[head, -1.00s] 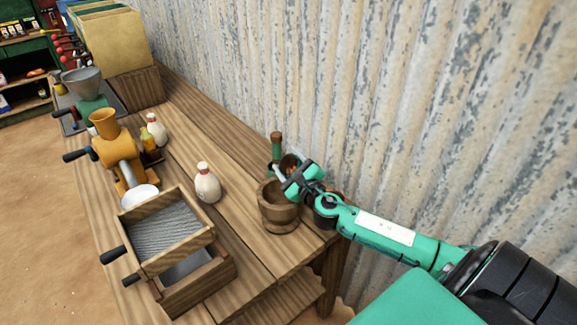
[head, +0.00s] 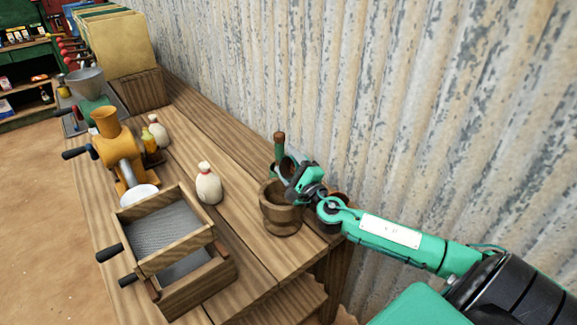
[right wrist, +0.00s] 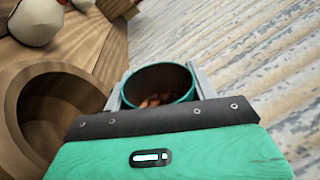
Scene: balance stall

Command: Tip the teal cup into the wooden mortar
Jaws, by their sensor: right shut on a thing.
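The wooden mortar (head: 282,217) stands near the right end of the bench in the head view. Its round hollow shows at the left of the right wrist view (right wrist: 52,118). My right gripper (head: 289,170) is shut on the teal cup (head: 285,164), by the mortar's rim and above it. In the right wrist view the cup (right wrist: 160,70) sits between the two fingers, its mouth facing the camera. Brown pieces lie inside it. The cup is beside the mortar's hollow in that view. My left gripper is not in view.
A green bottle with a brown top (head: 279,146) stands behind the mortar. A white bottle with a red cap (head: 208,185) stands left of it. A wooden box with a ridged metal top (head: 163,232) and an orange grinder (head: 118,150) are further left. A corrugated wall (head: 400,110) rises behind.

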